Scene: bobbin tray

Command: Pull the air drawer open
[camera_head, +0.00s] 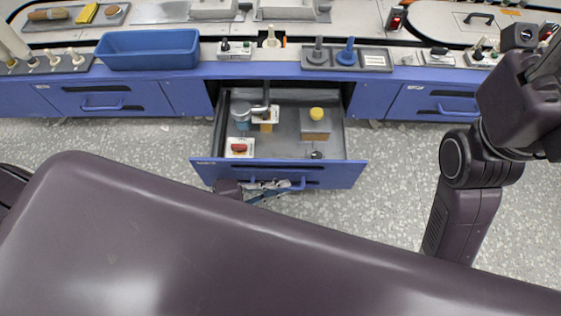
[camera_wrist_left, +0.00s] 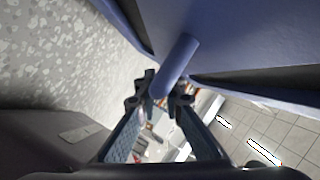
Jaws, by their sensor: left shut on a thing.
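The air drawer (camera_head: 335,174) is the blue-fronted drawer below the middle of the bench, and it stands pulled out with its grey inside showing. Its blue bar handle (camera_wrist_left: 177,66) runs between my fingers in the left wrist view. My left gripper (camera_head: 268,187) is at the drawer's front and shut on this handle; it also shows in the left wrist view (camera_wrist_left: 160,92). My own dark arm link covers much of the lower head view and hides part of the left arm. My right arm is at the right, and its gripper is not visible.
Inside the drawer are a blue-grey canister (camera_head: 241,116), a yellow-topped block (camera_head: 316,122) and a red switch on a pale plate (camera_head: 239,149). Shut blue drawers (camera_head: 104,99) flank it. A blue bin (camera_head: 148,50) stands on the bench. Speckled floor (camera_head: 390,175) is clear in front.

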